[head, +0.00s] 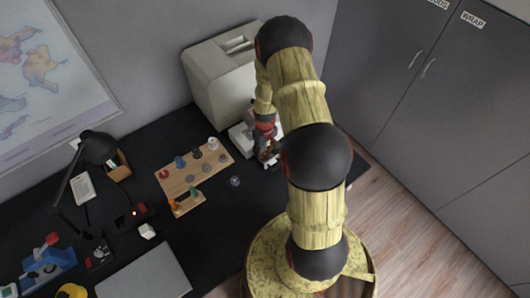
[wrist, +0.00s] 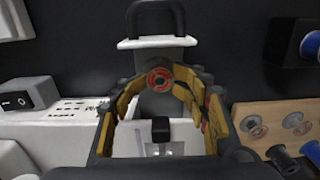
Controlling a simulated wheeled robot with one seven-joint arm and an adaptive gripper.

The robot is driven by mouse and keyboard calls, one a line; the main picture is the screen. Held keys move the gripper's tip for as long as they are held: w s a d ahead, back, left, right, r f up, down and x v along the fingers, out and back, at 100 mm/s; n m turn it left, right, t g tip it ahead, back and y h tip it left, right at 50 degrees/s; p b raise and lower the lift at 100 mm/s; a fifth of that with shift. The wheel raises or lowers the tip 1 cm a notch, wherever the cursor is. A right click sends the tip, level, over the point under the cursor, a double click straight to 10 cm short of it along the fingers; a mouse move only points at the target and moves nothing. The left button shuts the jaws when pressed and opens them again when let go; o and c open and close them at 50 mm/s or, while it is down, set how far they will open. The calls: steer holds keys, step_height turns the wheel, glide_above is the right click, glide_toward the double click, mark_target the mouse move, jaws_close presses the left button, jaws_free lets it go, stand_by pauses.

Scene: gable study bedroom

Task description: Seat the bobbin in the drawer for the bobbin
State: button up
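In the wrist view, the two yellow-and-black fingers of my gripper (wrist: 160,75) curve in from both sides and come together at the tips. A small round piece with a red ring and grey centre, seemingly the bobbin (wrist: 158,80), sits end-on between the tips. Beyond it is a white ledge with a black loop handle (wrist: 155,14), seemingly the drawer (wrist: 130,43). Below the tips is a pale recess with a black-topped clear piece (wrist: 161,131). In the head view, my gripper (head: 268,153) is beside the white machine (head: 238,138); the bobbin cannot be made out there.
A wooden board (head: 178,178) with several spools and discs lies left of my gripper. A dark spool (head: 234,181) stands apart on the black desk (head: 225,215). A beige case (head: 215,85) stands behind. A lamp (head: 98,147) and laptop (head: 148,275) are farther left.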

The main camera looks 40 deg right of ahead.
steer(key=w+a+r+t+p, duration=0.1)
steer(key=a+r, duration=0.1)
steer(key=r, duration=1.1)
steer(key=w+a+r, duration=0.1)
steer(key=a+r, duration=0.2)
steer(key=r, duration=0.9)
steer(key=s+a+r+t, duration=0.25)
steer(key=a+r, duration=0.45)
steer(key=r, duration=0.5)
steer(key=s+a+r+t, duration=0.1)
steer(key=s+a+r, duration=0.4)
steer(key=s, duration=0.3)
steer(key=s+a+r+t, duration=0.1)
steer(key=s+a+r, duration=0.4)
steer(key=s+r, duration=0.3)
steer(key=shift+s+a+n, duration=0.3)
steer(key=shift+s+n, duration=0.1)
steer(key=shift+s, duration=0.15)
steer(key=shift+r, duration=0.1)
